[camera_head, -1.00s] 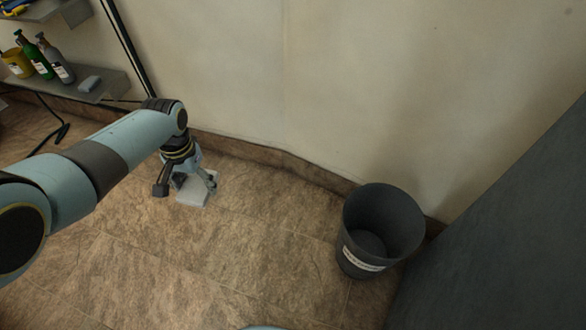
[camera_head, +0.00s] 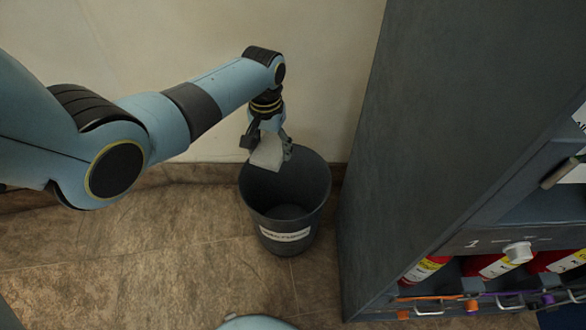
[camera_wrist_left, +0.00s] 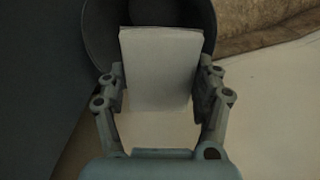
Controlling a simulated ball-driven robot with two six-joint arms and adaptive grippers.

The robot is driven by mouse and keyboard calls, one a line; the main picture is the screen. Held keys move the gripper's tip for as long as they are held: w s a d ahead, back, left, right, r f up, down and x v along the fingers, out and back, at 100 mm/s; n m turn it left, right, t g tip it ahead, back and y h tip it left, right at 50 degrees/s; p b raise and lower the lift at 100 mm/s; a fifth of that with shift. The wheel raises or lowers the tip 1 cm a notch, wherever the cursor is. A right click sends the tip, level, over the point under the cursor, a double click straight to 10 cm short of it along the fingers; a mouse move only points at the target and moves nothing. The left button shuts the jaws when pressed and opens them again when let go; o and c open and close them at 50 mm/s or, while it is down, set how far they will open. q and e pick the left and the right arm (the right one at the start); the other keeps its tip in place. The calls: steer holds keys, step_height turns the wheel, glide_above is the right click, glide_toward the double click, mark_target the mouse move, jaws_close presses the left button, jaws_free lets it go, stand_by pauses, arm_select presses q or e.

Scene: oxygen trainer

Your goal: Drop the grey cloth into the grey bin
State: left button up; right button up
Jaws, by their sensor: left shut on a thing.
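The grey cloth (camera_head: 267,153) is a pale, flat folded piece held in my left gripper (camera_head: 268,147) in the head view. In the left wrist view the cloth (camera_wrist_left: 160,65) sits between both fingers of the left gripper (camera_wrist_left: 160,92). The grey bin (camera_head: 285,213) is a dark round bucket with a white label, standing on the floor by the wall. The cloth and gripper appear over the back part of its opening. In the left wrist view the bin (camera_wrist_left: 97,32) shows behind the cloth, which hides part of its inside. My right gripper is out of view.
A tall dark grey cabinet (camera_head: 430,120) stands close to the right of the bin. Its shelf holds red cylinders (camera_head: 425,268) with yellow labels. The pale wall (camera_head: 330,60) is right behind the bin. Tiled floor (camera_head: 150,270) is clear to the left.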

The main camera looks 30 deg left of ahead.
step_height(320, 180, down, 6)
steer(key=b, duration=0.6)
arm_select(q)
step_height(320, 180, down, 13)
steer(key=w+n+b, duration=0.1)
steer(key=b, duration=0.6)
steer(key=shift+w+d, duration=0.25)
steer(key=shift+d, duration=0.1)
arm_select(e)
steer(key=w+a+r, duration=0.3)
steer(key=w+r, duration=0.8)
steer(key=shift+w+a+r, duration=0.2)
arm_select(q)
steer(key=o, duration=1.3)
step_height(320, 180, up, 12)
steer(key=shift+f, duration=0.1)
